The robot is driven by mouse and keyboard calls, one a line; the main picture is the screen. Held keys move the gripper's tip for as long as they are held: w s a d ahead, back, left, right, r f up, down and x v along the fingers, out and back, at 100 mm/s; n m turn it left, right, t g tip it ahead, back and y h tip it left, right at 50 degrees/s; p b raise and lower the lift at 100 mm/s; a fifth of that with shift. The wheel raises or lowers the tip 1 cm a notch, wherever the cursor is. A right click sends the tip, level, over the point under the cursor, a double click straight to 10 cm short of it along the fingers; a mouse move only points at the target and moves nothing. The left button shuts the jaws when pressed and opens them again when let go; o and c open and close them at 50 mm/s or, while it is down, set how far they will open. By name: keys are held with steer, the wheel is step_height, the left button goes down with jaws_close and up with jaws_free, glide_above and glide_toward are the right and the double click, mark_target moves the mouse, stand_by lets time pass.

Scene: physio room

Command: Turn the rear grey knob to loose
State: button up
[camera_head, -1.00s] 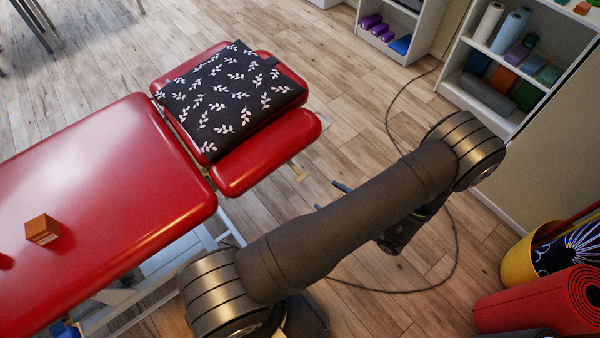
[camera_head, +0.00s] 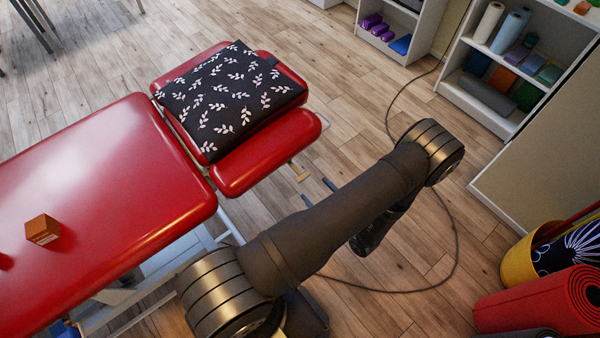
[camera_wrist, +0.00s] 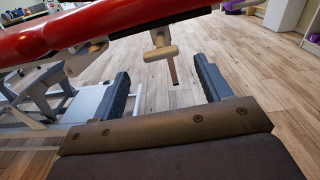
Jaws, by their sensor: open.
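A tan, T-shaped knob (camera_wrist: 161,52) hangs on a stem under the edge of the red couch in the wrist view. It looks tan rather than grey, and I cannot tell whether it is the rear one. It also shows small beside the headrest in the head view (camera_head: 300,173). My gripper (camera_wrist: 162,78) is open and empty, its two dark fingers pointing toward the knob, one on each side of it in the picture, with a gap still between. In the head view my fingertips (camera_head: 318,192) show just right of the couch, below the knob; my arm hides the rest.
The red couch (camera_head: 110,180) fills the left, with a dark leaf-patterned cushion (camera_head: 228,100) on its head section and an orange box (camera_head: 42,229). Its metal frame (camera_wrist: 90,105) is at left. A cable (camera_head: 455,250) lies on the floor.

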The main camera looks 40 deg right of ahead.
mark_target(305, 178)
steer(key=w, duration=0.9)
steer(key=shift+w, duration=0.15)
steer(key=c, duration=1)
